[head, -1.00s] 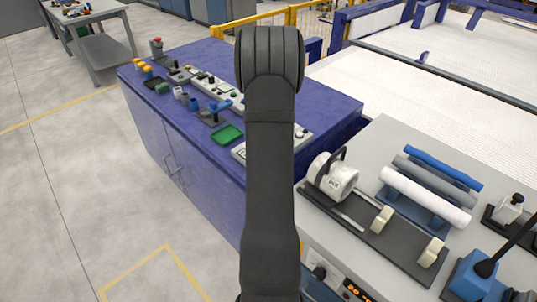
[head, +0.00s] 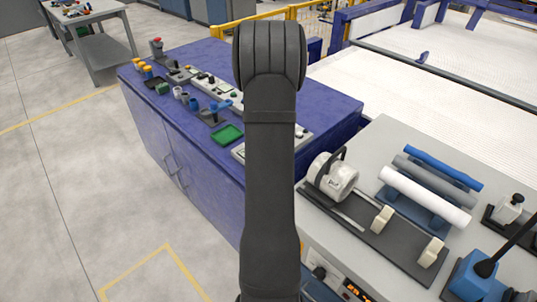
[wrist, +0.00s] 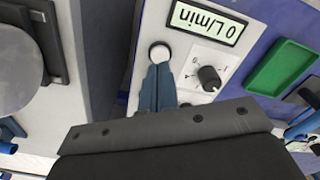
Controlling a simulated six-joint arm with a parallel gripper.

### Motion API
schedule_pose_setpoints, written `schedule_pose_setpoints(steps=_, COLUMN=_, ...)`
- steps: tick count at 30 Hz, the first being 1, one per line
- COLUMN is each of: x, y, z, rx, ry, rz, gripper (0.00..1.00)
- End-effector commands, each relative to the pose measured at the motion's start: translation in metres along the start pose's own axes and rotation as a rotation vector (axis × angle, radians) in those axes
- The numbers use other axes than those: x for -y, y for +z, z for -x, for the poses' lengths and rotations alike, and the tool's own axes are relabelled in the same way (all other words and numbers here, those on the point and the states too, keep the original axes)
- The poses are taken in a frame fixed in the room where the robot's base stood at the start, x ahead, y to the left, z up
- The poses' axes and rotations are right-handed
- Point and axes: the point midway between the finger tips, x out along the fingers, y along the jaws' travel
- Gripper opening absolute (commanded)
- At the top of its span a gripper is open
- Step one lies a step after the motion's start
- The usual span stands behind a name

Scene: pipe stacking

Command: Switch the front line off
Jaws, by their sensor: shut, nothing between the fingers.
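My gripper (wrist: 160,70) is shut and empty in the wrist view. Its blue fingertips are at the near edge of a white round button (wrist: 159,53) on a light grey control panel (wrist: 140,82). I cannot tell whether they touch it. A display (wrist: 208,22) on the panel reads 0 L/min, upside down. A black rotary knob (wrist: 208,78) with a marked scale is right of the fingers. In the head view my arm hides the gripper and most of this panel (head: 303,134). The frames do not show which control belongs to the front line.
A green tray (wrist: 282,68) lies right of the panel and also shows in the head view (head: 227,135). Several controls and small parts stand along the blue cabinet (head: 335,98). A grey bench (head: 390,145) with pipes (head: 426,186) and a clamp fixture (head: 333,175) is at right.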

Motion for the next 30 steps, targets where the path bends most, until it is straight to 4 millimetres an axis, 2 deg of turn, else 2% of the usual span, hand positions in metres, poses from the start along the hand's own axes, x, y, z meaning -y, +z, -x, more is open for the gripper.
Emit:
schedule_pose_setpoints(steps=14, x=0.0, y=0.0, z=0.036, rx=-0.001, ry=0.0, rz=0.0, gripper=0.0)
schedule_pose_setpoints(steps=30, x=0.0, y=0.0, z=0.038, rx=0.0, ry=0.0, rz=0.0, gripper=0.0)
